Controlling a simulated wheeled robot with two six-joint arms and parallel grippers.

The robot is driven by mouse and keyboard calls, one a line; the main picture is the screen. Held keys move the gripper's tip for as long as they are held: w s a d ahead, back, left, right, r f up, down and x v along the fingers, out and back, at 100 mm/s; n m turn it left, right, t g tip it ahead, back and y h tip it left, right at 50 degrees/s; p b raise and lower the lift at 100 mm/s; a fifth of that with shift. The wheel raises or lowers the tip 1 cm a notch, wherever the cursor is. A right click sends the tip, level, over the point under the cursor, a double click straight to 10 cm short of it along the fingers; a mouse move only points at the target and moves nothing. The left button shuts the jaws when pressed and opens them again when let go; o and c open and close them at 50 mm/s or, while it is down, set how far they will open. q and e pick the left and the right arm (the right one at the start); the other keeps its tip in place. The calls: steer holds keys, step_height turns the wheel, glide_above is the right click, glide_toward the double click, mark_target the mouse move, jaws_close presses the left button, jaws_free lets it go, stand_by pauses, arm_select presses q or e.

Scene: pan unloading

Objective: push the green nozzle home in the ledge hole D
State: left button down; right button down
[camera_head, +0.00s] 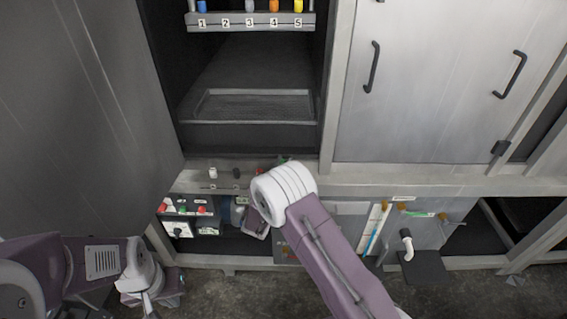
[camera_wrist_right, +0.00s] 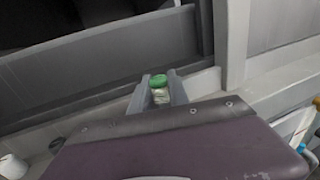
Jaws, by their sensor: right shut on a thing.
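The green nozzle (camera_wrist_right: 158,80) shows in the right wrist view, with a green top and a pale lower part. My right gripper (camera_wrist_right: 159,88) has its two grey fingers on either side of it and is shut on it. The nozzle is at the pale ledge (camera_wrist_right: 205,82), in front of the dark cabinet recess. How deep it sits in a hole is hidden by the gripper, and no hole letter is readable. In the head view my right wrist covers the ledge (camera_head: 350,181) there. My left gripper (camera_head: 152,290) is low at the left; its fingers are not clear.
A white piece (camera_head: 213,172) and a dark piece (camera_head: 236,172) stand on the ledge to the left. A dark tray (camera_head: 255,105) lies in the recess, below a numbered rack (camera_head: 250,22). An open door (camera_head: 75,110) fills the left; a closed door (camera_head: 430,90) is at right.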

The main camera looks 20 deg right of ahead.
steer(key=shift+f+b, duration=0.4)
steer(key=shift+f, duration=0.2)
steer(key=shift+f+b, duration=1.4)
steer(key=shift+f, duration=0.15)
stand_by(0.8)
steer(key=c, duration=1.2)
jaws_free()
steer(key=shift+o, duration=0.2)
steer(key=p+v, duration=0.1)
steer(key=v, duration=0.8)
steer(key=shift+p, duration=0.3)
